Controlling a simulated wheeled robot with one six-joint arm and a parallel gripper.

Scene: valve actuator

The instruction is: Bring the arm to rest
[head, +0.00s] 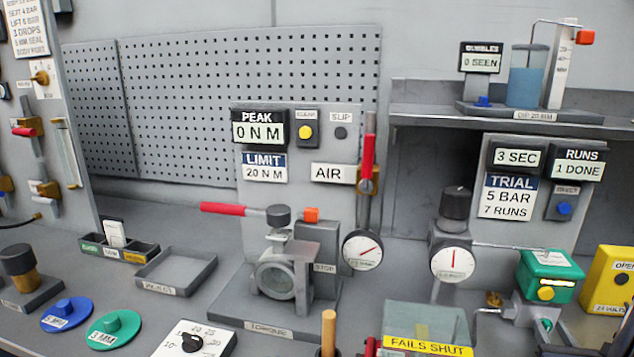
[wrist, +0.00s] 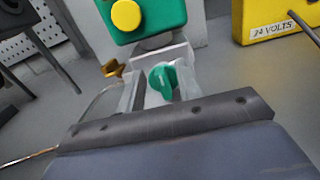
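My gripper (wrist: 160,88) shows in the wrist view as two pale fingers apart, beyond a dark bar with screw holes. A small green knob (wrist: 162,80) shows in the gap between them. I cannot tell whether the fingers touch it; they do not appear closed on it. The knob sits below a green box with a yellow button (wrist: 138,18). The same green box (head: 550,268) and knob (head: 545,325) stand at the lower right of the head view. The bar hides the gripper's near end.
A yellow 24-volt box (head: 612,280) stands right of the green box. A clear box marked FAILS SHUT (head: 425,318) is to its left.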

